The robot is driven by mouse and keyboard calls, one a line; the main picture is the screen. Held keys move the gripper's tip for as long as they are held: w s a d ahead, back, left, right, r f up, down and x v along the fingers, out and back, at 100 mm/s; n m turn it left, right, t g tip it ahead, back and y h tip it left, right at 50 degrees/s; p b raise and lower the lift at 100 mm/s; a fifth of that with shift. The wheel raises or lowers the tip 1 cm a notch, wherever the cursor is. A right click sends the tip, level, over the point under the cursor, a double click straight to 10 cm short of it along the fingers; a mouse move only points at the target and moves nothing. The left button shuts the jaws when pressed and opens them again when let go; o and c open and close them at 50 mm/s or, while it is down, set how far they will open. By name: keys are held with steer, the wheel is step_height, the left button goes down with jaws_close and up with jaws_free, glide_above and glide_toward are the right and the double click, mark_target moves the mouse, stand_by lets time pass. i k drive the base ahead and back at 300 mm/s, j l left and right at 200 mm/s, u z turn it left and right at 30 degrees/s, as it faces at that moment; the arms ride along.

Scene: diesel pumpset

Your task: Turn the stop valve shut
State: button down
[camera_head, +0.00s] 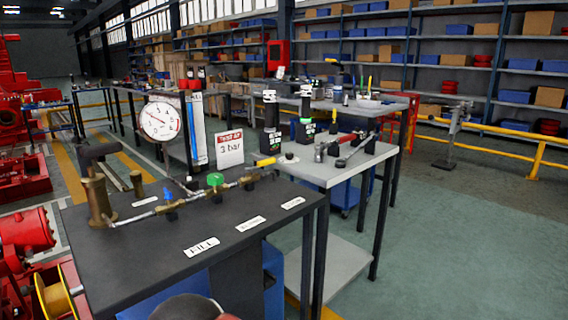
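A brass pipe line runs across the dark bench top (120,262). It carries a small blue valve handle (170,194), a green valve knob (215,180) and a yellow lever (265,161) at its right end. Which of these is the stop valve, I cannot tell for sure. A round pressure gauge (160,120) stands above the line. A brass hand pump (98,200) stands at the left end.
White labels lie along the bench front, one reading FILL (201,246). A grey bench (335,172) with tools adjoins at the right. Red machinery (25,240) is at the left. Green floor (470,250) is free at the right.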

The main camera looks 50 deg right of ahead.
mark_target(261, 163)
steer(key=z, duration=1.4)
